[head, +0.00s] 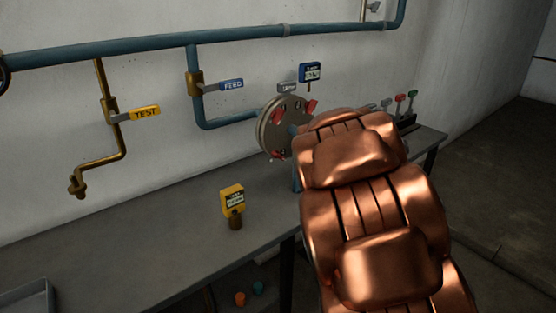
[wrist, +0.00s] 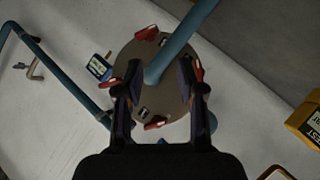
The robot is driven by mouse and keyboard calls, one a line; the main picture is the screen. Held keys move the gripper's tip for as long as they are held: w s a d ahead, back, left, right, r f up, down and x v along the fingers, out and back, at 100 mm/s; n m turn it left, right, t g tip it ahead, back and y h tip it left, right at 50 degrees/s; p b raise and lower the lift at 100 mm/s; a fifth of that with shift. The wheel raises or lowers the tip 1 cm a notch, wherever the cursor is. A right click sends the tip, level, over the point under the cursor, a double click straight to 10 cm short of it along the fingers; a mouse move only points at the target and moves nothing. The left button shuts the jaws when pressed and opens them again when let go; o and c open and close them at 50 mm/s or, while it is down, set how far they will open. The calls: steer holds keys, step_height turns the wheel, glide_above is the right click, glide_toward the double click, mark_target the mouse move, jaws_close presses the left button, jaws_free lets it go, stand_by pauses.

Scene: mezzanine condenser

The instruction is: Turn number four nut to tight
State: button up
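The round grey flange (head: 264,129) is mounted by the wall at the end of the blue pipe. It carries red winged nuts; in the wrist view one is at the top (wrist: 147,33), one at the bottom (wrist: 155,122), one at the right (wrist: 198,70) and one at the left, partly behind a finger. Small dark tags sit beside them, but their numbers are too small to read. My gripper (wrist: 160,78) is open, its two fingers spread in front of the flange. I see no nut between the fingertips. In the head view my copper arm hides the gripper.
A blue pipe (wrist: 183,42) runs out from the flange's middle, close to the fingers. A yellow device (head: 233,199) stands on the grey bench (head: 160,225). FEED (head: 231,85) and TEST (head: 144,113) valve handles are on the left. A blue gauge (head: 310,72) is above the flange.

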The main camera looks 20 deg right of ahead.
mark_target(280, 157)
steer(key=shift+w+a+f+n+t+y+b, duration=0.1)
steer(key=shift+w+a+f+n+t+y, duration=1.1)
steer(key=shift+w, duration=1.35)
steer(key=shift+w+a+f+n+t+y+b, duration=0.15)
steer(key=shift+w+a+f+n+t+y, duration=0.4)
steer(key=shift+w+n+y, duration=1.55)
steer(key=shift+w+a+f+n+t+y+b, duration=0.1)
steer(key=shift+w+a+f+n+t+y, duration=0.8)
steer(key=shift+w, duration=2.1)
steer(key=shift+a+r+y, duration=0.3)
steer(key=shift+a+r, duration=0.05)
steer(key=shift+a, duration=0.05)
jaws_close()
